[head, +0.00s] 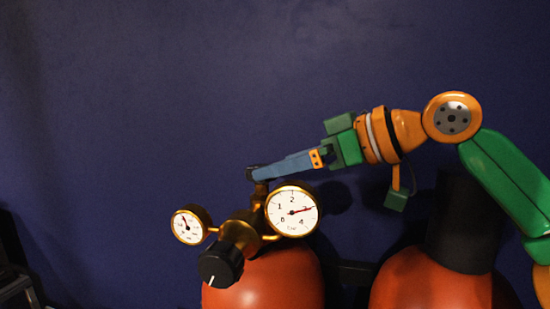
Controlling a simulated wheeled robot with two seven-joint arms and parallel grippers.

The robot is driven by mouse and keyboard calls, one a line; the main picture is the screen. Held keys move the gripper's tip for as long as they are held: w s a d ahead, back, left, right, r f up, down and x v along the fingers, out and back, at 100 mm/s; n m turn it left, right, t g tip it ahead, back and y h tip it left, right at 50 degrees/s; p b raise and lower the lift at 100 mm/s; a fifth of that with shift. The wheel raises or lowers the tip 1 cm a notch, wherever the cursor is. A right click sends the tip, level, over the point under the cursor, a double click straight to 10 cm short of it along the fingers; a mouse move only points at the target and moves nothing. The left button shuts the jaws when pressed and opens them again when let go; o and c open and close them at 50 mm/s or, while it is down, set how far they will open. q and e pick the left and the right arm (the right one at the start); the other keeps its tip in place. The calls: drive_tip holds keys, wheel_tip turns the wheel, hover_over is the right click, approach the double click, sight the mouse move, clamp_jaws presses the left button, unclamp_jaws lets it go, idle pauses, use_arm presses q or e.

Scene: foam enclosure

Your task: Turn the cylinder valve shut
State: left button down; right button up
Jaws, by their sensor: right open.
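An orange-red gas cylinder (275,279) stands at the bottom centre and carries a brass regulator (238,232). The regulator has a large gauge (292,211) on the right and a small gauge (188,225) on the left. A black knob (221,265) with a white mark faces me at its front. A small dark piece (252,173) shows at the top of the brass stem, likely the cylinder valve handle. My right gripper (262,172) has its blue fingers at that piece, seen side-on; they overlap it in view, and contact cannot be told. It is open. My left gripper is out of view.
A second orange-red cylinder (428,283) with a black top (464,225) stands at the right, below my right arm. A plain dark blue wall (150,90) fills the background. A dark object (17,275) is at the lower left edge.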

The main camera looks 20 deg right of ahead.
drive_tip(key=x, duration=0.3)
drive_tip(key=shift+w+d, duration=0.1)
drive_tip(key=shift+w, duration=0.35)
drive_tip(key=shift+c, duration=1.2)
drive_tip(key=shift+s+r, duration=0.1)
drive_tip(key=shift+s, duration=0.2)
drive_tip(key=c, duration=1.1)
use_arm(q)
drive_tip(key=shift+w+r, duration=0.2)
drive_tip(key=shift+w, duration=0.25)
use_arm(e)
drive_tip(key=shift+c, duration=0.2)
